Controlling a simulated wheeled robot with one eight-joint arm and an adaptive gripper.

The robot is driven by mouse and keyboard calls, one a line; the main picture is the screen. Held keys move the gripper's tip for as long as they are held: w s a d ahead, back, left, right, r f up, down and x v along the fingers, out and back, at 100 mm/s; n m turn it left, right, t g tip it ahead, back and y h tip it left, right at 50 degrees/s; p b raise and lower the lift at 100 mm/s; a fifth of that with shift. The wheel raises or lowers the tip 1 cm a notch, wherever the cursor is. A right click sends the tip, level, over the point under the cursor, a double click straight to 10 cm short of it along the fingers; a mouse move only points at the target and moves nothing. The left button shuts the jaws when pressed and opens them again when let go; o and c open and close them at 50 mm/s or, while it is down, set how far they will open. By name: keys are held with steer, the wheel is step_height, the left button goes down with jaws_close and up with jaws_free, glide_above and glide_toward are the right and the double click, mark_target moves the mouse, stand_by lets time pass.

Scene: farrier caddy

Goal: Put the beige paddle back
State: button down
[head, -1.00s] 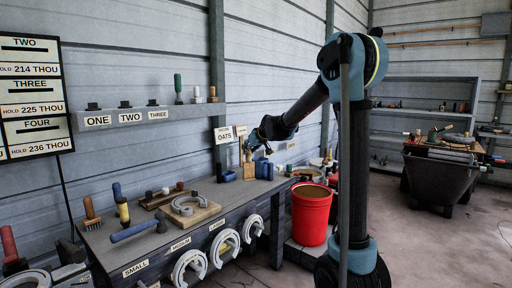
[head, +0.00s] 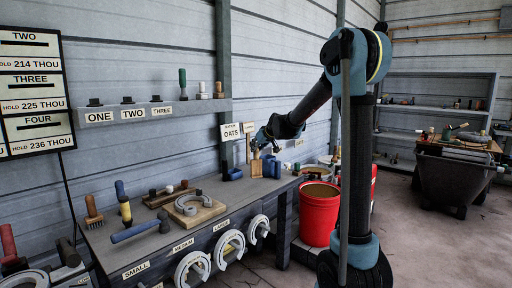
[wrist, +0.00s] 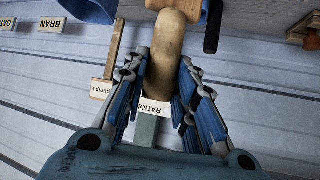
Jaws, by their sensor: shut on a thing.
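In the head view my gripper (head: 268,146) is small and hangs over the far end of the workbench, near the wall. A beige piece (head: 256,167) shows just under it there, probably the paddle. The fingers and arm hide part of it, and I cannot tell whether it touches the bench.
A red bucket (head: 318,214) stands right of the bench. A hammer (head: 140,229) and horseshoe board (head: 193,214) lie nearer. The wrist view shows a RATION label (wrist: 154,107).

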mark_target(258, 155)
steer(key=shift+a+f, duration=0.1)
steer(key=shift+f, duration=2.7)
steer(key=c, duration=1.2)
jaws_free()
steer(key=shift+s, duration=0.1)
steer(key=shift+v, duration=5.9)
